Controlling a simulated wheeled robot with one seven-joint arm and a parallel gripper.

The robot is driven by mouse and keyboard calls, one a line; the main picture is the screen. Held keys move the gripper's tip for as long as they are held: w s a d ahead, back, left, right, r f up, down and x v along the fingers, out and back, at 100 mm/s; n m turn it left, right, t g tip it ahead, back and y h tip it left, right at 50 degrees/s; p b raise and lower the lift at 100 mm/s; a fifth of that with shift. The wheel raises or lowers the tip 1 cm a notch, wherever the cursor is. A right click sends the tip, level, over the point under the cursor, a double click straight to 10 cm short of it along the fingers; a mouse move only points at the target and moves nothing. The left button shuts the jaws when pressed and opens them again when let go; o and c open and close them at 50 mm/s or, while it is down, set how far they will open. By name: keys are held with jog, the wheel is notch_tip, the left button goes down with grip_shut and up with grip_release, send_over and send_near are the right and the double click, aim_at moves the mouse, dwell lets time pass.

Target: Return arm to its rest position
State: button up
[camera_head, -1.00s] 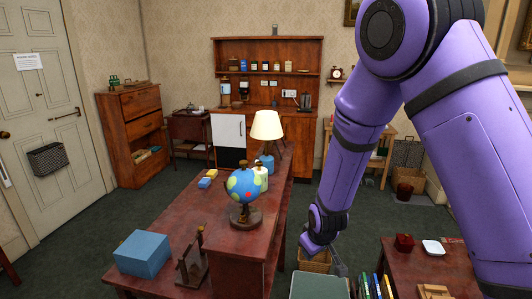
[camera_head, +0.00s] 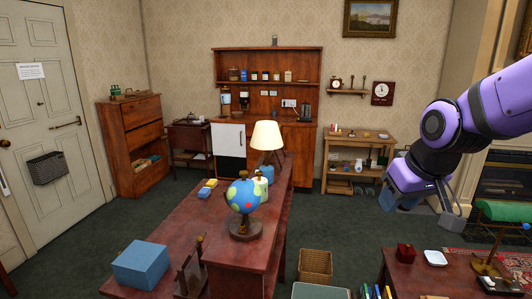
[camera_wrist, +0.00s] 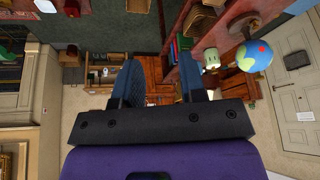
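My purple arm (camera_head: 490,110) is folded in at the right side of the head view. My gripper (camera_head: 446,203) hangs in the air at its end, in front of the back wall and above the right-hand table. In the wrist view the two dark fingers of my gripper (camera_wrist: 160,80) stand apart with a clear gap between them. Nothing is held between them. The wrist view looks across the room with the picture turned over.
A long red-brown table (camera_head: 180,235) bears a globe (camera_head: 244,196), a lamp (camera_head: 266,138) and a blue box (camera_head: 141,262). A right-hand table (camera_head: 430,278) holds a green lamp (camera_head: 503,211) and a white dish (camera_head: 435,258). A wicker basket (camera_head: 315,265) stands between the tables.

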jog(key=s+d+r+m, duration=0.1)
jog(key=s+d+r, duration=0.1)
jog(key=s, duration=0.5)
jog(key=s+d+r+m+h, duration=0.1)
jog(key=s+d+r, duration=0.2)
jog(key=s, duration=0.5)
jog(key=shift+r+m+t, duration=0.3)
jog(key=shift+r, duration=0.5)
jog(key=shift+s, duration=0.1)
